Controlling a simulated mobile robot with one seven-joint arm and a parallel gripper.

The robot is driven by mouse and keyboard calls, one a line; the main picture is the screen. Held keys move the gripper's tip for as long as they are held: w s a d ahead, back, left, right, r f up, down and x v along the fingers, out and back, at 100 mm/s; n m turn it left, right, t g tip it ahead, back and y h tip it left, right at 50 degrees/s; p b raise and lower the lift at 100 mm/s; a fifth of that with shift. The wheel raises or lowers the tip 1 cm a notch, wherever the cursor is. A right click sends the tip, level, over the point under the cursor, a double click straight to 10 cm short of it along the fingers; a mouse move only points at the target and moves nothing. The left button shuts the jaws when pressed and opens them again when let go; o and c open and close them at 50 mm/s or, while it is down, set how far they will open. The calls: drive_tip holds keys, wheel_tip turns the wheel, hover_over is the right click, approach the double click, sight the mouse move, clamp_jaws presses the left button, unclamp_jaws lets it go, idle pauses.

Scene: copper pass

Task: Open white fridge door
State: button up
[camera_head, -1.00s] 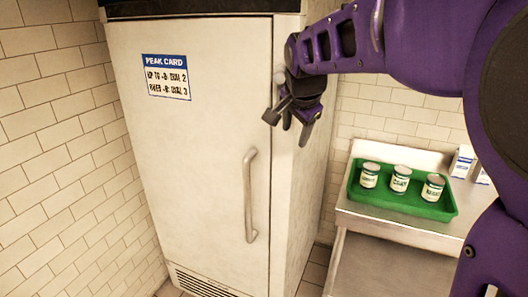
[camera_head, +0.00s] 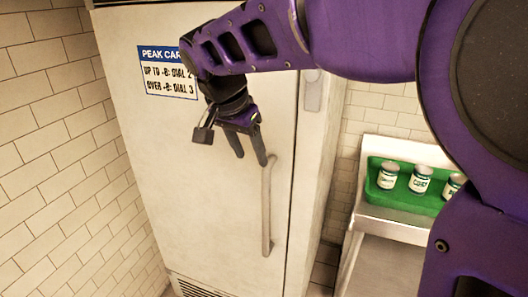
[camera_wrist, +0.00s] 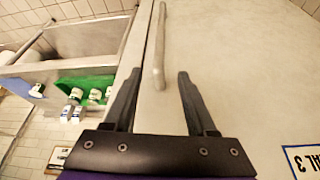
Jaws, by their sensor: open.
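The white fridge door (camera_head: 205,190) is shut and fills the middle of the head view. Its long grey vertical handle (camera_head: 267,210) is on the door's right side. The handle also shows in the wrist view (camera_wrist: 160,45), beyond the fingertips and in line with the gap between them. My gripper (camera_head: 251,160) is open and empty, in front of the door near the handle's top end. In the wrist view its two dark fingers (camera_wrist: 156,75) are spread apart. I cannot tell whether a finger touches the handle.
A blue and white card (camera_head: 168,72) is on the door's upper left, partly hidden by my arm. A steel counter (camera_head: 400,228) stands right of the fridge with a green tray (camera_head: 400,204) holding several cans. A tiled wall (camera_head: 60,170) stands close on the left.

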sight(264, 188)
drive_tip(key=b+x, duration=0.1)
drive_tip(key=x, duration=1.5)
drive_tip(key=shift+f, duration=0.3)
drive_tip(key=shift+c, duration=0.2)
clamp_jaws()
idle(0.4)
